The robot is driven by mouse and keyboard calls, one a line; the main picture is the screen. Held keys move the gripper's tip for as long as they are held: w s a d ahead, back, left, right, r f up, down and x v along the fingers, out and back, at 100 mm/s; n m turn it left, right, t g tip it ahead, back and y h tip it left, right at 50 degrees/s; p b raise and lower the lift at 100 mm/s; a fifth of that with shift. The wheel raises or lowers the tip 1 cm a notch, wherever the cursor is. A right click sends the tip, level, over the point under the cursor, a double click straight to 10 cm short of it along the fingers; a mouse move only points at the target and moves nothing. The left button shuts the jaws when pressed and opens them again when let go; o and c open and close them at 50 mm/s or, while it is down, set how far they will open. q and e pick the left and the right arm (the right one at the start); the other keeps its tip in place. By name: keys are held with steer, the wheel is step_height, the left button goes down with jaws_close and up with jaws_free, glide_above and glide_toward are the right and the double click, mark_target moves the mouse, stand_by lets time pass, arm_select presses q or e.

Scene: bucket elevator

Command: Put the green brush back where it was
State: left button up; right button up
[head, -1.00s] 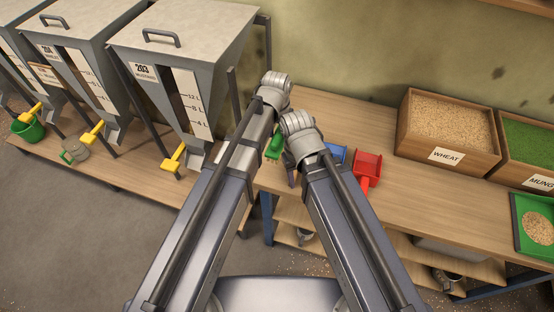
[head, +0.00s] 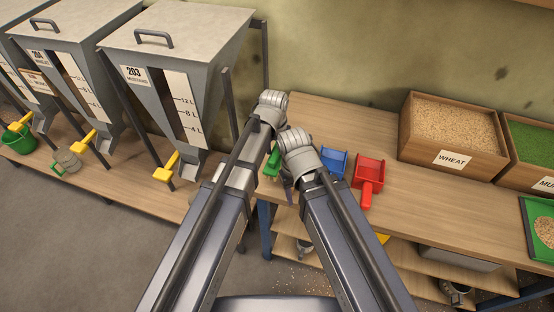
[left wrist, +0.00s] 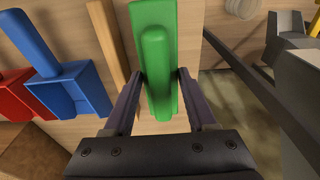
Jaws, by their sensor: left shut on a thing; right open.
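The green brush (head: 271,164) is at the left end of the right-hand wooden table, partly hidden by my arms in the head view. In the left wrist view the green brush (left wrist: 158,35) lies lengthwise between the two fingers of my left gripper (left wrist: 159,76), which is shut on its handle. The wooden surface is just beyond it. I cannot tell whether the brush touches the wood. My right gripper (head: 288,186) is open, beside and below the left one in the head view; its fingers are mostly hidden by its wrist.
A blue scoop (head: 333,160) and a red scoop (head: 369,172) lie right of the brush. A wooden stick (left wrist: 109,50) lies between brush and blue scoop. A wheat box (head: 452,158) stands further right. Hoppers with yellow handles (head: 165,172) stand left. Clear tabletop lies behind the scoops.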

arm_select(q)
step_height(320, 180, down, 4)
steer(key=b, duration=0.3)
steer(key=shift+r, duration=0.3)
steer(key=o, duration=1.2)
steer(key=r+p, duration=0.4)
steer(key=s+r+p, duration=0.1)
steer(key=r+p, duration=0.7)
steer(key=shift+s+a, duration=0.2)
steer(key=shift+a, duration=0.05)
steer(key=shift+f, duration=0.1)
